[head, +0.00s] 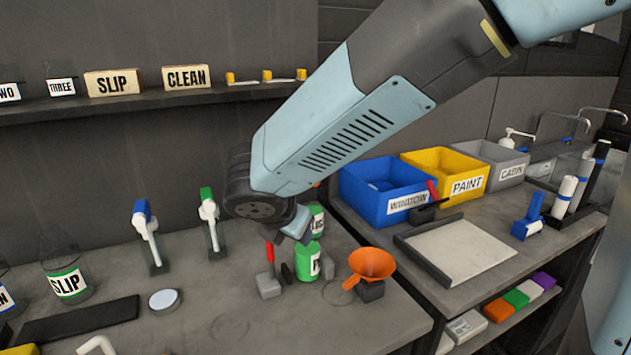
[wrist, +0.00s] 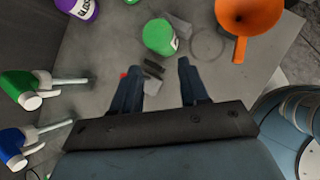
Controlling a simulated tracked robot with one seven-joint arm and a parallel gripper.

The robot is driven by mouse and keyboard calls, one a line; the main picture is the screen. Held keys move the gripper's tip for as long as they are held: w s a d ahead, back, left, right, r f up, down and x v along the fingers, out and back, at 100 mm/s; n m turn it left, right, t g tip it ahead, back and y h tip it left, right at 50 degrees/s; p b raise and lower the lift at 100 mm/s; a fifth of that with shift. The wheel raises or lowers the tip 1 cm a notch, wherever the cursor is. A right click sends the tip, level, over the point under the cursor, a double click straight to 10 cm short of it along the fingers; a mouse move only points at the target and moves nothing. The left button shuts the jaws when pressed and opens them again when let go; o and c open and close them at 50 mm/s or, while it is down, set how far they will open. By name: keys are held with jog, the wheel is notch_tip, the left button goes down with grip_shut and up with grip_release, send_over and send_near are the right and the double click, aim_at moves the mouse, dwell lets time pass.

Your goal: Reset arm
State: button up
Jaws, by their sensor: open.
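My gripper (wrist: 156,82) points down over the bench in the wrist view, its two dark fingers apart with nothing held between them. In the head view my arm reaches across from the upper right, and its end hangs over the bench near a green bottle (head: 308,262). The green bottle shows in the wrist view (wrist: 159,36) just beyond the fingertips. A red-handled tool on a grey block (head: 268,284) stands left of the bottle. An orange funnel (head: 371,264) stands to the right on a dark holder, and it also shows in the wrist view (wrist: 247,14).
Spray bottles with blue (head: 147,232) and green (head: 208,217) heads stand at the back left. Blue (head: 372,205), yellow (head: 443,173) and grey (head: 492,163) bins stand on the right counter behind a white-topped tray (head: 460,252). A shelf (head: 130,104) runs along the wall.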

jog(key=d+r+m+g+h, duration=0.1)
jog(key=d+r+m, duration=0.2)
jog(key=d+m, duration=0.5)
jog(key=d+r+m+g, duration=0.1)
jog(key=d+r+m, duration=0.2)
jog(key=d+m, duration=0.55)
jog(key=s+d+r+m+y, duration=0.1)
jog(key=s+d+m, duration=0.3)
jog(key=d+m, duration=0.3)
jog(key=s+d+r+m+y, duration=0.1)
jog(key=s+d+r+m, duration=0.1)
jog(key=s+d+m, duration=0.3)
jog(key=d+m, duration=0.2)
jog(key=d, duration=0.2)
jog(key=shift+s+r, duration=0.25)
jog(key=shift+s, duration=0.05)
